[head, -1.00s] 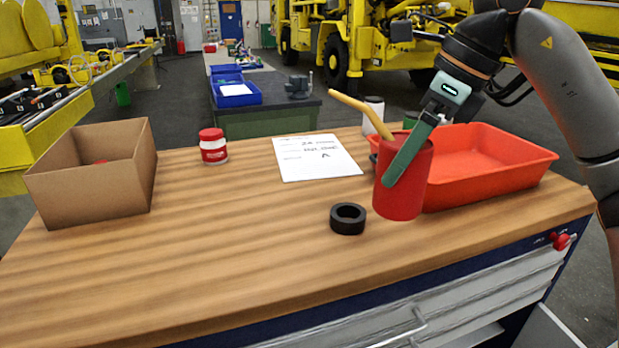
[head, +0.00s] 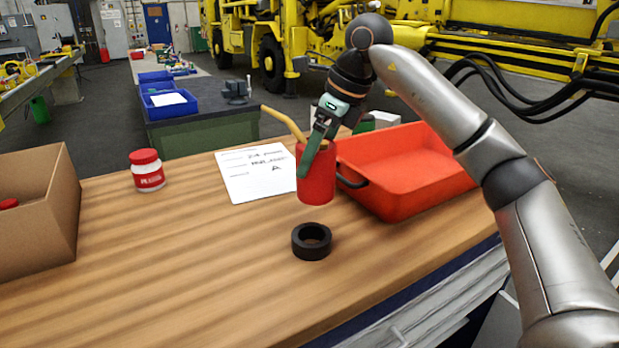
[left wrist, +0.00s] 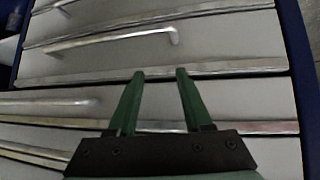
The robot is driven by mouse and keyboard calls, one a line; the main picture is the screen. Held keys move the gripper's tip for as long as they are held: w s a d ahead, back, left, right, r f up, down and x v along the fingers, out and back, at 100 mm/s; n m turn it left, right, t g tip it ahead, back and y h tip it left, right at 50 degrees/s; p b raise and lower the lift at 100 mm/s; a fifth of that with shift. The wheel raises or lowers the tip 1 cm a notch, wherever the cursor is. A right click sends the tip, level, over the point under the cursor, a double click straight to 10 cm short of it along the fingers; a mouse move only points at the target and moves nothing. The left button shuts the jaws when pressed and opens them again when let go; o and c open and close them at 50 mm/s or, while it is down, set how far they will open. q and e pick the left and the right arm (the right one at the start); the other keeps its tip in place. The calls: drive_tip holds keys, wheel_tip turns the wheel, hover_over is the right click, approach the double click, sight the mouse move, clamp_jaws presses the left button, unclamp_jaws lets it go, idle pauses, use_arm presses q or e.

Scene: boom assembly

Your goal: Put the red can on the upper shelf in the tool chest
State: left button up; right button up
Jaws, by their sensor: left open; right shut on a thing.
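The red can (head: 318,185) has a long yellow spout (head: 283,122) pointing up and left, and a black handle at its right side. My right gripper (head: 309,163) is shut on the can, with one green finger across its near side. The can is upright, beside the red tray; I cannot tell whether its base touches the worktop. The tool chest shows its grey drawer fronts (head: 440,310) at lower right under the wooden top. The left wrist view shows drawer fronts and handles (left wrist: 120,38) close up. My left gripper (left wrist: 160,74) is open and empty before them. The upper shelf is not visible.
On the worktop (head: 170,270) are a black ring (head: 312,241), a paper sheet (head: 250,180), a white jar with red lid (head: 147,172), a cardboard box (head: 40,225) at left and the red tray (head: 405,180) at right. The front middle is clear.

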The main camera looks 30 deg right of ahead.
drive_tip(key=w+f, duration=0.2)
drive_tip(key=shift+w+d+f, duration=0.15)
drive_tip(key=shift+d+f, duration=0.25)
drive_tip(key=shift+w+d+f, duration=0.1)
drive_tip(key=shift+w+f, duration=0.05)
drive_tip(key=shift+f, duration=0.8)
drive_tip(key=shift+w+f, duration=0.1)
drive_tip(key=shift+f, duration=0.8)
drive_tip(key=o, duration=1.4)
drive_tip(key=shift+f, duration=0.15)
drive_tip(key=shift+c, duration=0.2)
